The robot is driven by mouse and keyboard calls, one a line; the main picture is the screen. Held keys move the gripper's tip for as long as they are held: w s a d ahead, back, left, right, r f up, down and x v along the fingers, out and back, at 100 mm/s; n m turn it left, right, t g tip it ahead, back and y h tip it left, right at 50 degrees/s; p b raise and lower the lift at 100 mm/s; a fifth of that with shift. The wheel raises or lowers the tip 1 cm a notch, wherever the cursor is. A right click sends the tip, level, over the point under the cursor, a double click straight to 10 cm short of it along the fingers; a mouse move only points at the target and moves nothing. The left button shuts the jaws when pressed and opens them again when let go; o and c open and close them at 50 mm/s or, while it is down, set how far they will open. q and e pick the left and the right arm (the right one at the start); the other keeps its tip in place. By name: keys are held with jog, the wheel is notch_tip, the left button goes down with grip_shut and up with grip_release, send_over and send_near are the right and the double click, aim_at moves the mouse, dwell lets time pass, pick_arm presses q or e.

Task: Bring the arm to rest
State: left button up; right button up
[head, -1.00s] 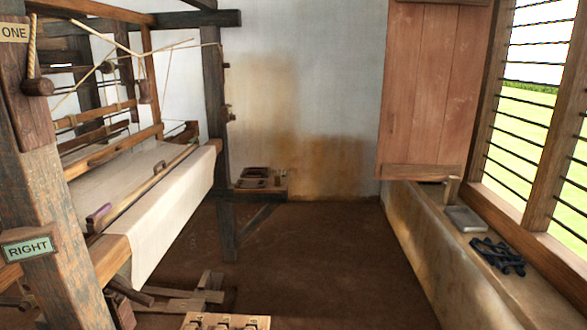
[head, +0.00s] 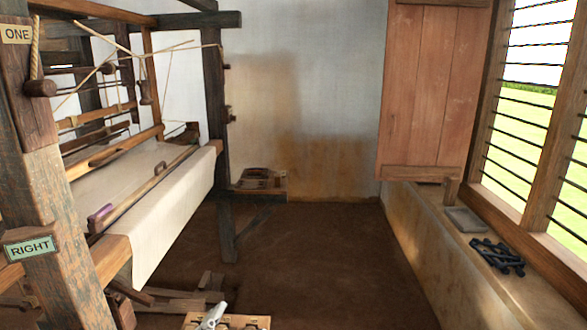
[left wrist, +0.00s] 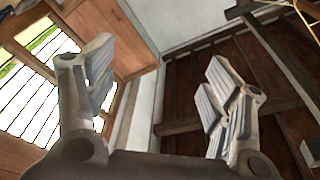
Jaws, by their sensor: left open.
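In the left wrist view my left gripper (left wrist: 155,98) is open, its two grey fingers spread wide with nothing between them. Behind it the tilted view shows the barred window, wooden shutter, wall and dark beams. In the head view a small pale grey piece (head: 213,317) shows at the bottom edge, over a light wooden board (head: 250,322) with metal fittings. It looks like a tip of one of my grippers, but too little shows to tell which. My right gripper cannot be made out.
The loom's post with the RIGHT sign (head: 30,247) and its cream cloth (head: 165,210) fill the left. A ledge (head: 425,240) under the window holds a grey slab (head: 465,220) and dark items (head: 497,256). A shelf (head: 262,193) is at the back. The middle floor is clear.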

pick_arm(q)
jog(key=s+a+f+n+g+y, duration=0.7)
jog(key=s+a+f, duration=0.25)
jog(key=f, duration=0.35)
jog(key=s+f+n+g+h, duration=0.15)
jog(key=s+f+g, duration=0.25)
jog(key=s, duration=0.4)
jog(key=s+f+g+h, duration=0.2)
jog(key=s+f+g, duration=0.25)
jog(key=s, duration=0.35)
notch_tip(320, 180, down, 26)
jog(key=s+g+b, duration=0.1)
jog(key=s, duration=0.1)
jog(key=s+a+f+g+b, duration=0.1)
jog(key=s+a+f, duration=0.2)
jog(key=s+f, duration=1.3)
jog(key=shift+s+f, duration=0.2)
jog(key=shift+f, duration=0.4)
